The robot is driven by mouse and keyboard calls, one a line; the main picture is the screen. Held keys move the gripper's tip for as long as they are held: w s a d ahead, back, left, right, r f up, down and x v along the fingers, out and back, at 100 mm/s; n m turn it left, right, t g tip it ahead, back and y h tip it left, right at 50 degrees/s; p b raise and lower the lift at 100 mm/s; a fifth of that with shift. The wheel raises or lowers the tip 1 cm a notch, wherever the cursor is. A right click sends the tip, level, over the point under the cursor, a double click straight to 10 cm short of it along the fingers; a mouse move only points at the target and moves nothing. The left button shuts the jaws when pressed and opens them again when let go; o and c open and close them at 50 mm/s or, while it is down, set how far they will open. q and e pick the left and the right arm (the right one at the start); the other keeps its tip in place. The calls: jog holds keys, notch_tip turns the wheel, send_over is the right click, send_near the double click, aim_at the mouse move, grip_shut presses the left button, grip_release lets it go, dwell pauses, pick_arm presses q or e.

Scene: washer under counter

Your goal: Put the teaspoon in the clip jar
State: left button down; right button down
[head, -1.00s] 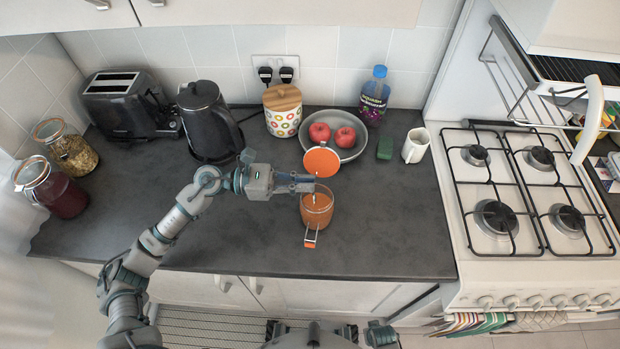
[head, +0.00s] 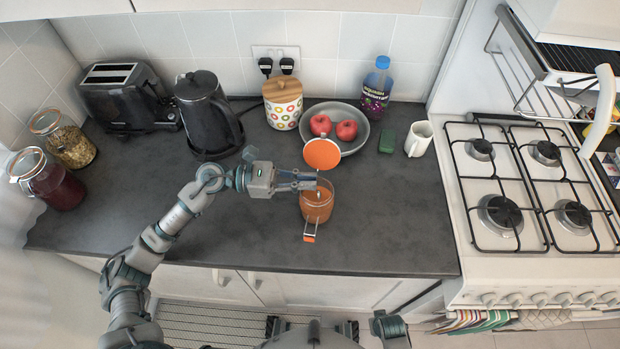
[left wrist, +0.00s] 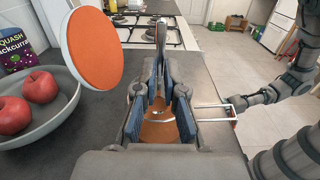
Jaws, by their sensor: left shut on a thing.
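The clip jar (head: 316,205) is orange-tinted glass and stands open on the counter. Its round orange lid (head: 321,154) is tilted up at the back and also shows large in the left wrist view (left wrist: 92,47). Its wire clip hangs out at the front. My left gripper (head: 312,181) is at the jar's mouth, coming in from the left. It is shut on the teaspoon (left wrist: 161,32), which is held roughly upright between the fingers. The spoon's lower end appears over or inside the jar mouth; its exact depth is unclear.
Behind the jar is a grey bowl (head: 352,142) with two red apples. A green sponge (head: 387,139), white mug (head: 418,138) and squash bottle (head: 376,90) stand nearby. The hob (head: 530,190) is right; kettle (head: 205,115) and toaster (head: 125,98) are left. The front counter is clear.

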pick_arm(q)
jog(key=c, duration=1.2)
grip_release()
jog(key=shift+d+f, duration=0.25)
jog(key=shift+f, duration=0.15)
jog(key=shift+w+d+r, duration=0.1)
jog(key=shift+d, duration=0.05)
jog(key=shift+a, duration=0.2)
jog(key=a, duration=1.1)
jog(key=shift+a, duration=0.2)
jog(key=shift+r, duration=0.1)
